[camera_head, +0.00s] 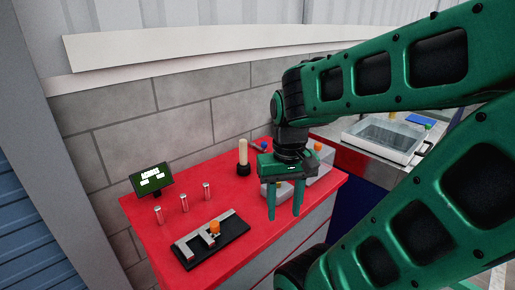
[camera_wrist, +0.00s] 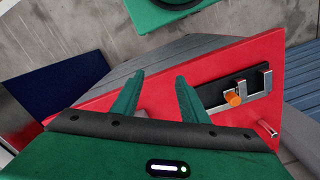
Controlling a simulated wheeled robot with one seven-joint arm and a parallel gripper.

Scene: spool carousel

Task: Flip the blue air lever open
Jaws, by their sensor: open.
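My gripper (camera_head: 285,212) hangs over the right part of the red bench top (camera_head: 176,214), fingers pointing down and apart, with nothing between them. In the wrist view, my gripper (camera_wrist: 159,78) shows two spread green fingers. A small blue part (camera_head: 262,146) shows at the back of the bench, just behind my gripper; it may be the blue air lever, but it is too small to tell its position. Grey blocks beside it, one with an orange knob (camera_head: 318,147), are partly hidden by my gripper. No blue lever is distinguishable in the wrist view.
A black plate (camera_head: 232,249) with grey brackets and an orange knob (camera_head: 214,227) lies at the front. Several metal pegs (camera_head: 184,203), a small screen (camera_head: 152,180) and a pale cylinder on a black base (camera_head: 243,153) stand nearby.

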